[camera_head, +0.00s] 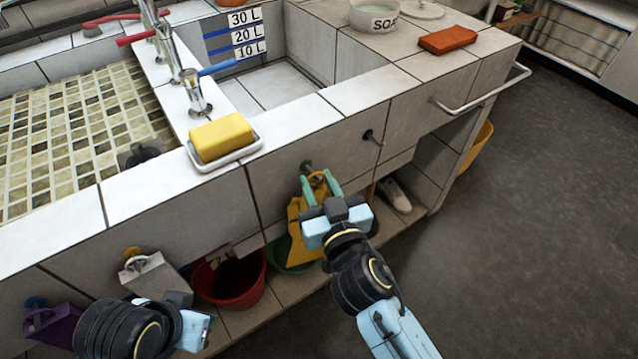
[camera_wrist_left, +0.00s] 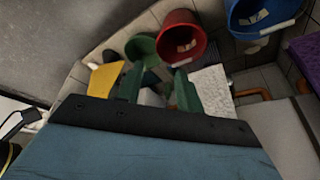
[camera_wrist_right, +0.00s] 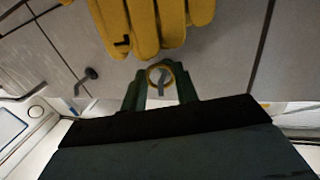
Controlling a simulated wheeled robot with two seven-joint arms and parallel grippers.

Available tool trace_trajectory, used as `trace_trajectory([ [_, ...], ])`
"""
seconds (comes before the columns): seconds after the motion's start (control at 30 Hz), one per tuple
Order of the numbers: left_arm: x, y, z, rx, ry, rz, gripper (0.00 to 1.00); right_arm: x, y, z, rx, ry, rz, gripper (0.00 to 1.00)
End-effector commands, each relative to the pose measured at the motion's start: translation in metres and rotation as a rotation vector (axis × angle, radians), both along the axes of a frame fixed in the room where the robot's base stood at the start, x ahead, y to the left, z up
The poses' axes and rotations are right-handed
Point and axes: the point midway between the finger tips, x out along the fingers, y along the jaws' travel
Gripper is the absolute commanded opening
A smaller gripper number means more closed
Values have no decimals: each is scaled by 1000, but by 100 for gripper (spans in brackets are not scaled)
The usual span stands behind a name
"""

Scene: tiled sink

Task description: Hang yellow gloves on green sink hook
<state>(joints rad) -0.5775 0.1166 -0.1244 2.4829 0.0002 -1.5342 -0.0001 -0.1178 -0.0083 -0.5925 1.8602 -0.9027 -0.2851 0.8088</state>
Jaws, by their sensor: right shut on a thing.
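The yellow gloves (camera_head: 305,225) hang at the sink's front wall, partly hidden behind my right gripper. In the right wrist view their fingers (camera_wrist_right: 150,25) show at the top, and a yellow ring (camera_wrist_right: 151,76) lies between my fingertips. My right gripper (camera_head: 321,187) is shut on the gloves at this ring. The green hook (camera_head: 306,167) is on the wall right by the gripper's fingertips. A small grey piece shows within the ring; I cannot tell if the ring is around the hook. My left gripper (camera_wrist_left: 158,85) is open and empty, low at the left.
A dark hook (camera_head: 370,136) is to the right. A grey item (camera_head: 153,278) hangs from a yellow hook and a purple item (camera_head: 55,327) from a blue hook. Red (camera_head: 230,280) and green (camera_head: 290,254) buckets stand below. A yellow sponge (camera_head: 221,136) rests on the ledge.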

Motion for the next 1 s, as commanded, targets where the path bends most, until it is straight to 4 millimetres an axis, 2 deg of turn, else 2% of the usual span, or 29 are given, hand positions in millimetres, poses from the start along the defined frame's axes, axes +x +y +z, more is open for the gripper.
trace_trajectory([
  [0.07, 0, 1, 0, 3, 1, -2, 36, 0, 0, 0, 0, -1, 0, 0],
  [0.1, 0, 1, 0, 4, 0, -3, 36, 0, 0, 0, 0, -1, 0, 32],
  [0.3, 0, 2, -1, 9, 2, -5, 36, 0, 0, 0, 0, -1, 0, 55],
  [0.67, -1, 2, 0, 10, 7, -5, 36, -6, -2, 0, 1, 1, 0, 55],
  [0.77, -3, 3, -1, 10, 21, -3, 36, -16, -6, -1, 2, 4, 0, 55],
  [1.0, -7, 4, -11, 16, 61, 5, 36, -56, -21, 0, 1, 5, -1, 55],
])
